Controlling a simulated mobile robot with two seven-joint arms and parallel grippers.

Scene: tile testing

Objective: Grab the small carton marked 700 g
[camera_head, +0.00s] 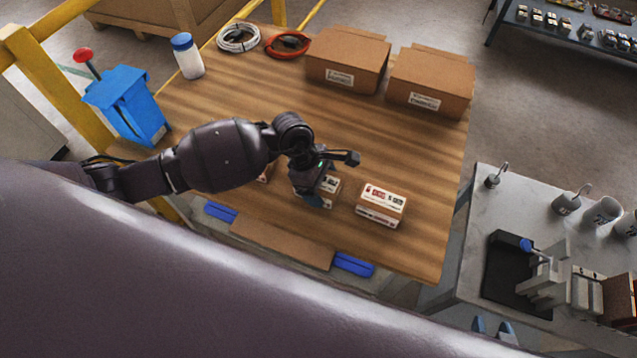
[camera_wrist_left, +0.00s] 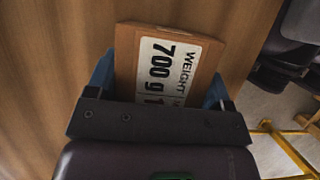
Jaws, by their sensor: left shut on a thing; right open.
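The small carton marked 700 g (camera_wrist_left: 165,65) is a brown box with a white label reading "WEIGHT" and "700 g" in the left wrist view. My left gripper (camera_wrist_left: 157,88) is shut on it, with a blue finger on each side. In the head view my left gripper (camera_head: 312,196) is over the front part of the wooden table and partly covers the carton (camera_head: 330,186). I cannot tell whether the carton still touches the table. My right gripper is not in view.
Another small labelled carton (camera_head: 381,204) stands just right of the gripper. A sliver of brown carton (camera_head: 266,173) shows left of it. Two large boxes (camera_head: 347,60) (camera_head: 431,82), a white bottle (camera_head: 187,56) and coiled cables (camera_head: 238,38) stand at the back. The table middle (camera_head: 400,140) is clear.

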